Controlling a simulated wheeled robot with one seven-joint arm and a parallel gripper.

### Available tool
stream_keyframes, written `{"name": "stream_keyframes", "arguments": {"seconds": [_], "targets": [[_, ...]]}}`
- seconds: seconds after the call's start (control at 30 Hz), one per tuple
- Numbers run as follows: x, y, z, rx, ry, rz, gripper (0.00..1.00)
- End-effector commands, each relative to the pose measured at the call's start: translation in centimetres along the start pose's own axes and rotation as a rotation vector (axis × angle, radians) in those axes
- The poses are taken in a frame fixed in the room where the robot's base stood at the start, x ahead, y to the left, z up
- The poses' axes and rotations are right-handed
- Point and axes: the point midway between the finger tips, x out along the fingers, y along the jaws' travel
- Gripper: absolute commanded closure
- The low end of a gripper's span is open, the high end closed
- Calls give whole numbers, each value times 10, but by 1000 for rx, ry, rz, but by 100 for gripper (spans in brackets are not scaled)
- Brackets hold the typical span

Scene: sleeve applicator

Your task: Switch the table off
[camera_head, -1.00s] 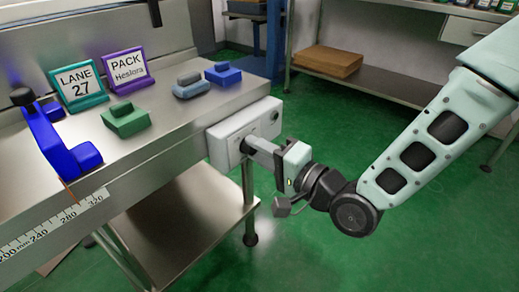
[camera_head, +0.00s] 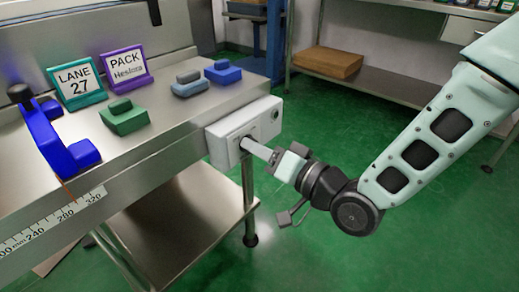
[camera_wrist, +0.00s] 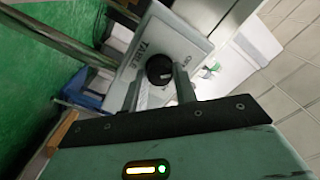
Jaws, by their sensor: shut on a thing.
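A white switch box (camera_head: 258,116) is fixed to the near right corner of the steel table (camera_head: 190,120). In the wrist view the box (camera_wrist: 187,40) bears a label that reads TABLE and a round black knob (camera_wrist: 159,68). My gripper (camera_head: 247,145) reaches the front of the box from the right. In the wrist view its two fingers (camera_wrist: 158,78) stand on either side of the black knob and are shut on it. In the head view the fingers hide this knob. A second small round dark part (camera_head: 275,114) shows at the right end of the box.
On the table stand a LANE 27 sign (camera_head: 77,84), a PACK sign (camera_head: 124,70), a green block (camera_head: 124,117), blue blocks and a blue clamp (camera_head: 62,148). A lower shelf (camera_head: 185,215) lies below. The green floor to the right is open.

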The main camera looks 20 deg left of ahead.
Motion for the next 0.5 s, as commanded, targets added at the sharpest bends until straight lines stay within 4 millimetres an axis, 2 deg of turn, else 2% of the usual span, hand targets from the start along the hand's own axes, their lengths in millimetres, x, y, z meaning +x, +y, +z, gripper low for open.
{"name": "stream_keyframes", "arguments": {"seconds": [0.43, 0.47, 0.5], "targets": [[-1, 1, 0, -11, -1, 2, 94], [-1, 1, 0, -11, -1, 2, 69], [-1, 1, 0, -11, -2, 2, 58]]}}
